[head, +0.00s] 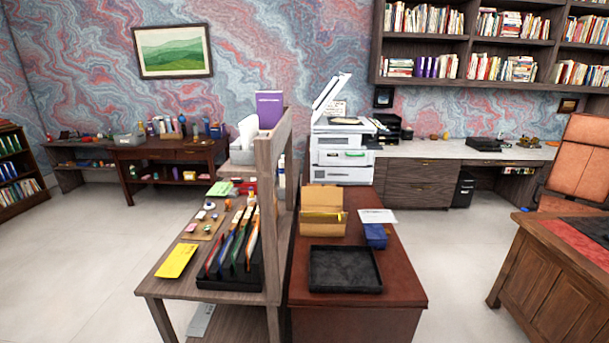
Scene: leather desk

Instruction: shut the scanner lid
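The scanner (342,155) is a white multi-tier machine in the middle of the head view, beyond the two near desks. Its lid (329,96) stands raised, tilted up steeply from the left side, so the scanner is open. A pale sheet or panel (337,108) shows behind the lid's right edge. The scanner's lower end is hidden behind the red-brown desk. Neither of my grippers shows in this view.
A wooden desk with a tall upright panel (270,190) and a red-brown desk (400,278) stand in front of the scanner. A black tray (345,270) lies on the latter. A brown desk (555,270) stands right. Open floor (445,245) lies between.

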